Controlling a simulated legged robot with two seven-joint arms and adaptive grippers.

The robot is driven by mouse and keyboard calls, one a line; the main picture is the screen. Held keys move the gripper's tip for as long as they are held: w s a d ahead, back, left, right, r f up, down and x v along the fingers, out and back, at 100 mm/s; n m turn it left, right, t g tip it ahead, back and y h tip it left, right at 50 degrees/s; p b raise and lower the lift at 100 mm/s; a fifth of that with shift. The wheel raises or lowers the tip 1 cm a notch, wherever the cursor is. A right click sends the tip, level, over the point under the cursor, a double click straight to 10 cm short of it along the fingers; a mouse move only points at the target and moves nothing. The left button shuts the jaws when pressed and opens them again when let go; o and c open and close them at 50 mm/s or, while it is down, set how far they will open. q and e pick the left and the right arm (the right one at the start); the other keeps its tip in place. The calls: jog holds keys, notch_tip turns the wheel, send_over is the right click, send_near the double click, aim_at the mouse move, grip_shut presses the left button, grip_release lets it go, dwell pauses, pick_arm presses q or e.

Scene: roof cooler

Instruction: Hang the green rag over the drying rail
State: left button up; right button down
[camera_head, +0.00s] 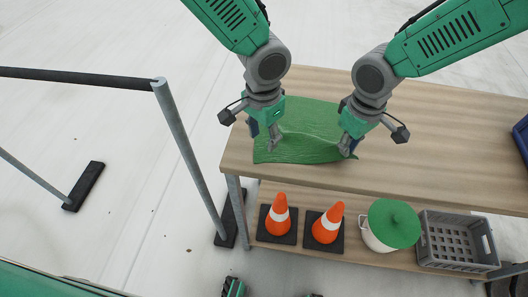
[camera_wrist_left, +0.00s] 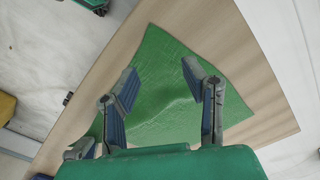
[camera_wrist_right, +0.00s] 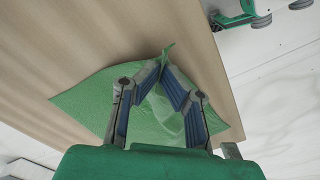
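The green rag (camera_head: 305,125) lies spread on the wooden table near its left end. My left gripper (camera_head: 275,138) is over the rag's left part; in the left wrist view its fingers (camera_wrist_left: 162,75) stand apart with rag surface showing between them. My right gripper (camera_head: 348,150) is at the rag's right front corner. In the right wrist view its fingertips (camera_wrist_right: 164,64) meet on a raised fold of the rag (camera_wrist_right: 90,100). The drying rail (camera_head: 85,77) is a dark horizontal bar on grey posts, left of the table and apart from it.
The wooden table (camera_head: 450,140) is clear right of the rag, up to a blue crate (camera_head: 522,135) at the edge. Bare floor lies between rail and table.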

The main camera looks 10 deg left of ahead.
aim_at(263, 155)
pick_arm(q)
jog(key=shift+s+f, duration=0.1)
jog(key=shift+f, duration=2.4)
jog(key=shift+c, duration=0.6)
grip_shut()
jog(key=shift+r, duration=2.5)
